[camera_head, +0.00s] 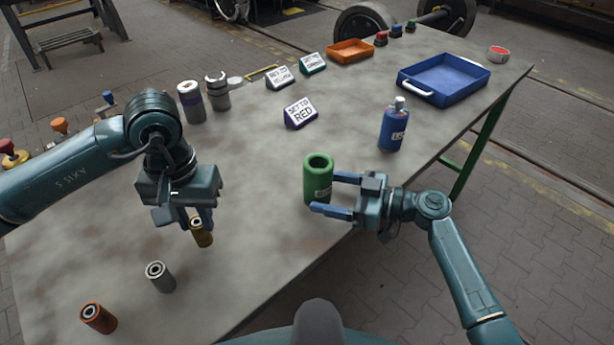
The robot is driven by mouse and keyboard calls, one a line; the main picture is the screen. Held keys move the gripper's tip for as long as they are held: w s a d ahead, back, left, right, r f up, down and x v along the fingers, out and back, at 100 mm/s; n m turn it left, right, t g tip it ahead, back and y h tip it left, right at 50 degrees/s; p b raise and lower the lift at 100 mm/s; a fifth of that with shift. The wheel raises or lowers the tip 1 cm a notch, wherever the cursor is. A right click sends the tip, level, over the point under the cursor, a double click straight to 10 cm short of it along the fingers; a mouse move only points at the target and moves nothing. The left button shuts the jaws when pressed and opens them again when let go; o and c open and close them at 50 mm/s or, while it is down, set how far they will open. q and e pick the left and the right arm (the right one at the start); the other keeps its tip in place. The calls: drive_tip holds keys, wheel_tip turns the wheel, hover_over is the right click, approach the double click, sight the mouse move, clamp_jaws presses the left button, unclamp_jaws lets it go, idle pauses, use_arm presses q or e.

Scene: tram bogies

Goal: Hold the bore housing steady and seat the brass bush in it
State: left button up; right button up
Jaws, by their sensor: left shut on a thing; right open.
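My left gripper (194,218) points down and is shut on the brass bush (201,236), a small yellowish ring-ended cylinder, left of the housing. The bush's upper part is partly hidden by the fingers.
A grey bush (160,277) and a copper bush (98,318) stand at the front left. A blue bottle (393,128) stands behind my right gripper.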

drive_tip(key=shift+b+x, duration=0.45)
drive_tip(key=shift+x, duration=0.55)
drive_tip(key=shift+d, duration=0.1)
drive_tip(key=shift+f, duration=0.1)
drive_tip(key=c, duration=0.6)
drive_tip(key=o, duration=0.7)
drive_tip(key=shift+o, duration=0.2)
drive_tip(key=v, duration=1.2)
